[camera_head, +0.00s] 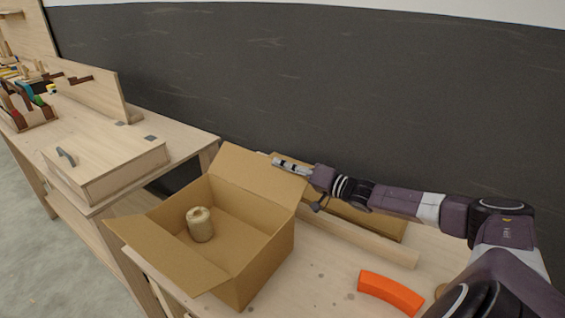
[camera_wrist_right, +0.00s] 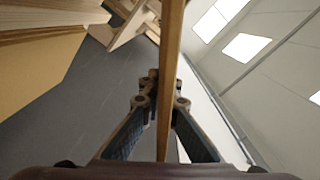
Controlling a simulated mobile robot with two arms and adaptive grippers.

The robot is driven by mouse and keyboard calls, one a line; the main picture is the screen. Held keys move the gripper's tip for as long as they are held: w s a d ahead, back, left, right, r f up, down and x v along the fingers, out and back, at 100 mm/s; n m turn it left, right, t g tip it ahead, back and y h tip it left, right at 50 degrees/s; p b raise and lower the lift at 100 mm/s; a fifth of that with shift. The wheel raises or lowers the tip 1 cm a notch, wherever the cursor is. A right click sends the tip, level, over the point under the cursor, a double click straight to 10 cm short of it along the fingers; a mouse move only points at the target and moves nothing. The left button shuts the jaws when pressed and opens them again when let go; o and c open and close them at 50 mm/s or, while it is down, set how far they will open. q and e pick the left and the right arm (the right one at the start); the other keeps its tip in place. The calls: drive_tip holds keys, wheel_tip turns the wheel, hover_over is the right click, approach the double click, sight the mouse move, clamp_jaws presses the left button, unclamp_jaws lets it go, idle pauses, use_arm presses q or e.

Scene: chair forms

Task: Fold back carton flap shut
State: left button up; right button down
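The open cardboard carton (camera_head: 262,262) stands on the table, with a tan roll (camera_head: 200,225) inside. Its back flap (camera_head: 255,178) stands up and leans outward. Other flaps at the left and front are folded out. My right gripper (camera_head: 281,162) is at the flap's upper edge, near its right corner. In the right wrist view, a thin tan strip (camera_wrist_right: 172,40), seemingly the flap edge-on, crosses the middle between the gripper's converging fingers (camera_wrist_right: 162,95). The strip hides the gap, so I cannot tell whether they pinch it. My left gripper is out of view.
An orange curved piece (camera_head: 390,292) lies on the table at the front right. A lidded wooden box (camera_head: 105,165) stands on the left bench. The dark wall is close behind.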

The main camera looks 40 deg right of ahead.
drive_tip(key=a+r+n+p, duration=0.1)
drive_tip(key=p, duration=0.1)
drive_tip(key=a+r+n+p, duration=0.1)
drive_tip(key=p, duration=0.1)
drive_tip(key=shift+s+r+n, duration=0.3)
drive_tip(key=shift+n, duration=0.1)
drive_tip(key=shift+s+a+r+n+p, duration=0.2)
drive_tip(key=shift+a+r+n+p, duration=0.15)
drive_tip(key=shift+a+n+p, duration=0.45)
drive_tip(key=shift+a+r+n+p, duration=0.1)
drive_tip(key=shift+a+n+p, duration=0.1)
drive_tip(key=shift+n+p, duration=0.3)
drive_tip(key=shift+s, duration=0.1)
drive_tip(key=c, duration=2.2)
unclamp_jaws()
